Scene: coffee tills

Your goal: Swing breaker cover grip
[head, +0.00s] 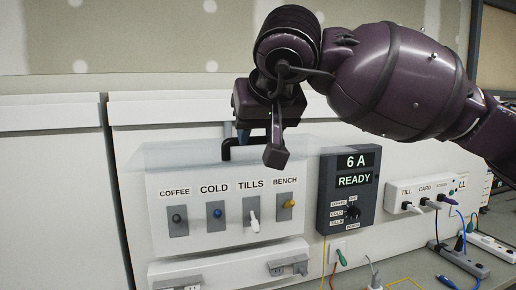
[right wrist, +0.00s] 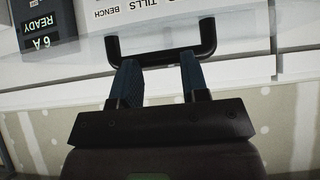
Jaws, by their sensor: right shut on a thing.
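The breaker cover (head: 175,153) is a clear, pale sheet at the top of the white breaker panel (head: 160,222) in the head view. Its grip (head: 227,151) is a black U-shaped bar, partly hidden by my right gripper (head: 250,142). In the right wrist view the grip (right wrist: 160,59) runs across the tips of both blue-grey fingers of the right gripper (right wrist: 157,68). The right gripper is shut on the grip, its fingers standing apart. How far the cover is tilted is hard to tell. My left gripper is not in view.
Switches labelled COFFEE, COLD, TILLS and BENCH (head: 287,207) sit on the panel below the cover. A dark display box (head: 346,200) reads 6 A READY at its right. A socket box (head: 420,194) with plugs, cables and a power strip (head: 490,245) lie farther right.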

